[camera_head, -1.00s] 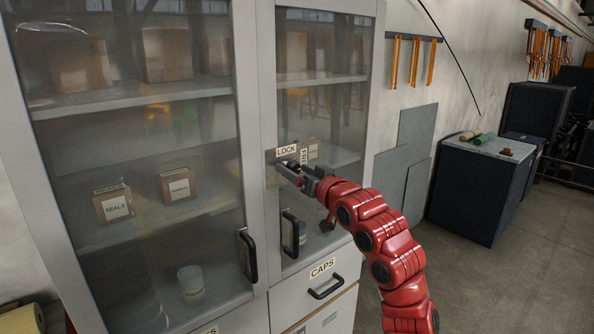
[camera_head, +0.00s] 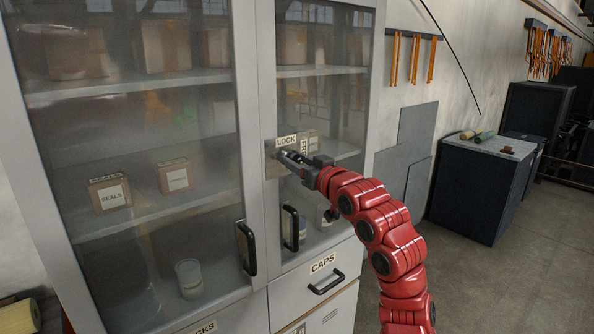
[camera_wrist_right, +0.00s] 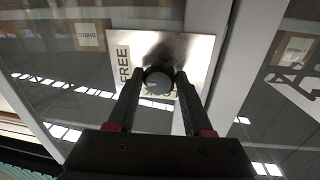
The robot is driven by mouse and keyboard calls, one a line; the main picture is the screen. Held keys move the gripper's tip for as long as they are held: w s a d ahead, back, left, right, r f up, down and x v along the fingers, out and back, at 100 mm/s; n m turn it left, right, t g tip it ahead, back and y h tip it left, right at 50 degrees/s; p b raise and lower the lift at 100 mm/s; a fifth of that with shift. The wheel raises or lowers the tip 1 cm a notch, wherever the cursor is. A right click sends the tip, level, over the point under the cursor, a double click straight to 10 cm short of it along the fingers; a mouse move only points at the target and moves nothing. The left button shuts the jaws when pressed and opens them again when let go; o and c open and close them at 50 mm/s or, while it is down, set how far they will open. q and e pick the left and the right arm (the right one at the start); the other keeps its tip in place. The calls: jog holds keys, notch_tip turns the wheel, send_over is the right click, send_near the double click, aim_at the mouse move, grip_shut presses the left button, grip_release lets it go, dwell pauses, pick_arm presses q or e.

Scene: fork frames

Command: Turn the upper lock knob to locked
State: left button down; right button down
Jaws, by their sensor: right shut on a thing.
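The lock knob (camera_wrist_right: 158,83) is a dark round knob with a grey face on a pale metal plate (camera_wrist_right: 193,52) on the cabinet's door frame. My right gripper (camera_wrist_right: 160,73) has one finger on each side of the knob and is shut on it. In the head view my right gripper (camera_head: 284,156) reaches the plate just below the LOCK label (camera_head: 286,140), and its fingers largely hide the knob. A FREE label (camera_head: 303,147) stands upright to the right of the gripper. The knob's turn angle is hard to tell. My left gripper is not in view.
The grey cabinet has glass doors with black handles (camera_head: 246,248) (camera_head: 290,228) below the lock. Under them is a drawer labelled CAPS (camera_head: 323,263). Boxes (camera_head: 110,193) stand on shelves behind the glass. A dark bench (camera_head: 483,190) stands at the right, with open floor before it.

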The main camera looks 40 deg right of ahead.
jog(key=n+y+b, duration=0.1)
jog(key=n+b, duration=0.6)
jog(key=n, duration=0.1)
jog(key=n+t+y+b, duration=0.1)
jog(key=n+b, duration=0.6)
jog(key=n, duration=0.2)
jog(key=shift+d+f, duration=0.1)
jog(key=shift+f, duration=0.1)
jog(key=shift+n, duration=0.4)
jog(key=shift+c, duration=1.5)
grip_release()
jog(key=shift+w, duration=0.1)
jog(key=shift+r, duration=0.1)
jog(key=s+d+f+b, duration=0.1)
jog(key=s+f+b, duration=0.1)
jog(key=s, duration=1.5)
jog(key=shift+s+d, duration=0.15)
jog(key=shift+s, duration=0.05)
